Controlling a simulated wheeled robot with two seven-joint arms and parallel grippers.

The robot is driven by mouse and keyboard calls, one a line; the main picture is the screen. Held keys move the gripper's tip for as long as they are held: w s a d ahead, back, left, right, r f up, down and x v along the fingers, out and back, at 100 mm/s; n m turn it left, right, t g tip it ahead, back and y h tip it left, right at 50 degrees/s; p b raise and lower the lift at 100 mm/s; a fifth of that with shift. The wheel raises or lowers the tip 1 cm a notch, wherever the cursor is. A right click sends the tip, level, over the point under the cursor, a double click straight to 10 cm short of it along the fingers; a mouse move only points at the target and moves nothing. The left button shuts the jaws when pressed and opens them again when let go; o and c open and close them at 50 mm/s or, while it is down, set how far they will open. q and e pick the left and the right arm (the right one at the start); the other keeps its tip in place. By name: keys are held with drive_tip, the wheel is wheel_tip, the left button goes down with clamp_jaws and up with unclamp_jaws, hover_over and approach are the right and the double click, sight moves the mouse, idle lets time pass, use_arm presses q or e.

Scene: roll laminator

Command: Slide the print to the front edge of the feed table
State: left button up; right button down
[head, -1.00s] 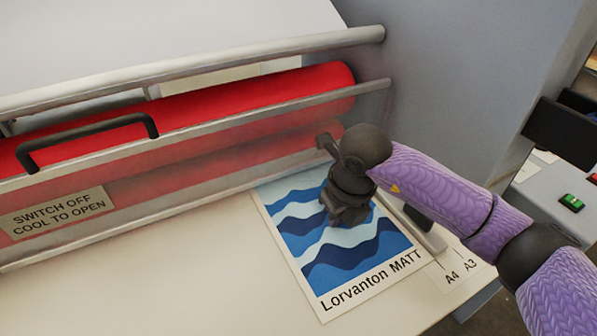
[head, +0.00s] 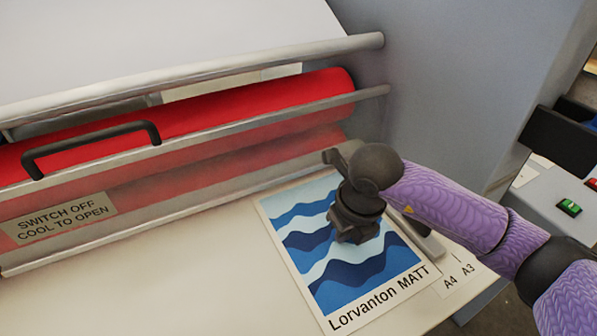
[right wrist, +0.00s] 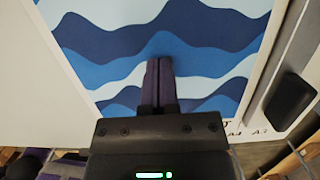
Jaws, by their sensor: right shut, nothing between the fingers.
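The print (head: 325,262), a sheet with blue and white waves and the words "Lorvanton MATT", lies flat on the cream feed table (head: 190,285). Its far edge is a little in front of the red rollers, and its lettered end points towards the table's front. My right gripper (head: 352,238) is shut and empty, pointing down on or just above the print; contact is hard to tell. In the right wrist view the closed fingers (right wrist: 161,85) lie over the print's waves (right wrist: 215,35). My left gripper is not in view.
A metal guide with a dark knob (right wrist: 290,97) runs along the print's right side, beside the A4 and A3 marks (head: 458,275). A guard with a black handle (head: 90,145) crosses before the red roller (head: 250,108). The table left of the print is clear.

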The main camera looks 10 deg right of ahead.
sight(362, 265)
drive_tip(key=shift+s+d, duration=0.3)
drive_tip(key=shift+s, duration=0.45)
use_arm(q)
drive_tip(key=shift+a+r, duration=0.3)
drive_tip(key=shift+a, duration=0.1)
use_arm(e)
drive_tip(key=shift+s+f, duration=0.1)
drive_tip(key=shift+s, duration=0.1)
drive_tip(key=shift+s+d+p, duration=0.25)
drive_tip(key=shift+s+p, duration=0.05)
drive_tip(key=shift+s, duration=0.3)
drive_tip(key=shift+s+d+p, duration=0.25)
drive_tip(key=shift+s+p, duration=0.05)
drive_tip(key=shift+s, duration=0.25)
drive_tip(key=shift+s+d, duration=0.25)
drive_tip(key=shift+s, duration=0.3)
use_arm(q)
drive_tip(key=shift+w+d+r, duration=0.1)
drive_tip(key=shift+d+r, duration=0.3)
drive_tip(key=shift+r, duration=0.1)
use_arm(e)
drive_tip(key=shift+s, duration=0.1)
